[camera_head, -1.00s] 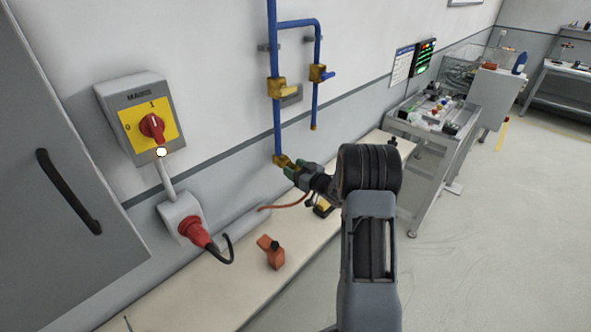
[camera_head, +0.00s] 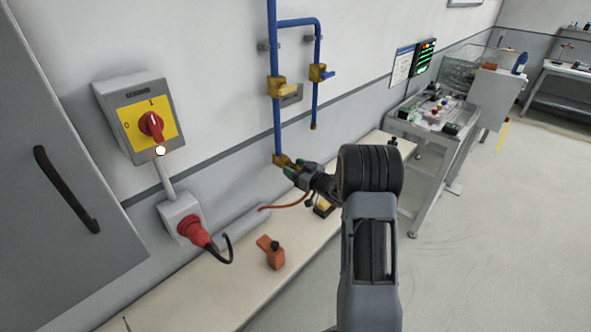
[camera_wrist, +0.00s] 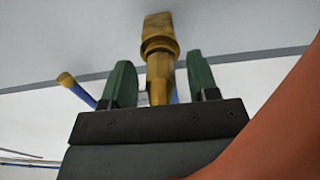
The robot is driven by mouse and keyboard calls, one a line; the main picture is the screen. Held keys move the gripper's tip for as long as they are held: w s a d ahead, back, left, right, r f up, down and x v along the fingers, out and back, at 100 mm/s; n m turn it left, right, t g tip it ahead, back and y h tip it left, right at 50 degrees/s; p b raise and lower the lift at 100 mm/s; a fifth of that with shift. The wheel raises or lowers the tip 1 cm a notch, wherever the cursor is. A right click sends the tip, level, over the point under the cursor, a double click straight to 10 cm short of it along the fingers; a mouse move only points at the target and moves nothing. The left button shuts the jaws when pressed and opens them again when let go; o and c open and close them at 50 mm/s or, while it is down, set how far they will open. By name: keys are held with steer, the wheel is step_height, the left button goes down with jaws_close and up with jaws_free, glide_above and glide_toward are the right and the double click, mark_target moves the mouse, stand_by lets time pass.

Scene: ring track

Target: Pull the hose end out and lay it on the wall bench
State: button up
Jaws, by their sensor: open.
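My gripper (camera_head: 293,173) is at the brass fitting (camera_head: 281,161) at the bottom of the blue wall pipe. In the wrist view its two green fingers (camera_wrist: 161,78) stand open, one on each side of a brass hose end (camera_wrist: 159,76). Gaps show between the fingers and the brass. The hose end sits against a wider brass coupling (camera_wrist: 158,28). An orange-brown hose (camera_head: 285,204) hangs below my gripper in the head view and crosses the right of the wrist view (camera_wrist: 270,125). The wall bench (camera_head: 212,293) runs below along the wall.
An orange object (camera_head: 270,252) and a small yellow and black item (camera_head: 323,207) are on the bench. A red plug (camera_head: 192,229) with a black cable hangs at the left below a switch box (camera_head: 140,121). Bare bench top shows left of the orange object.

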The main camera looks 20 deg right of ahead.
stand_by(0.3)
jaws_close()
stand_by(0.4)
steer(key=shift+s+d, duration=0.1)
steer(key=shift+v, duration=2.85)
